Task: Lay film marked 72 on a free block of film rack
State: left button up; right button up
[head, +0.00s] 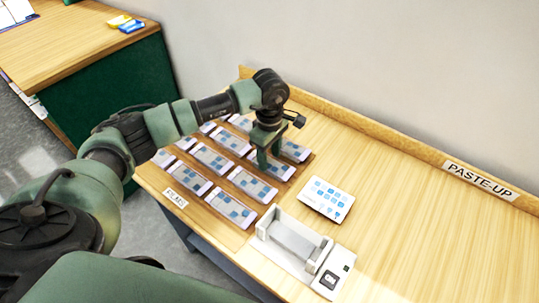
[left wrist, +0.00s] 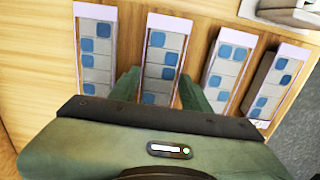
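Several pale film strips with blue and grey squares lie in rows on the wooden film rack (head: 228,232), which bears a FILMS label (head: 175,197). No number on any film can be read. My left gripper (head: 268,160) is low over the right part of the rack, pointing down. In the left wrist view its two fingers (left wrist: 159,76) stand apart, one on each side of a film (left wrist: 168,42). They are very close to its edges, and I cannot tell whether they touch it. My palm hides the film's near end. My right gripper is in neither view.
A white card with blue squares (head: 326,198) lies right of the rack. A white device with a tray (head: 295,243) stands at the table's front. The table's right side, below the PASTE-UP sign (head: 481,180), is clear. A wall runs behind.

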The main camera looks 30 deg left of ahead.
pick_arm(q)
jog(key=o, duration=0.4)
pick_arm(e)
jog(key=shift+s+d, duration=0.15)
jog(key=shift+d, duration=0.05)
pick_arm(q)
jog(key=shift+r, duration=0.1)
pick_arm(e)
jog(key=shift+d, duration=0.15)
pick_arm(q)
notch_tip(320, 180, up, 8)
jog(key=shift+f+b, duration=0.15)
jog(key=shift+b, duration=0.6)
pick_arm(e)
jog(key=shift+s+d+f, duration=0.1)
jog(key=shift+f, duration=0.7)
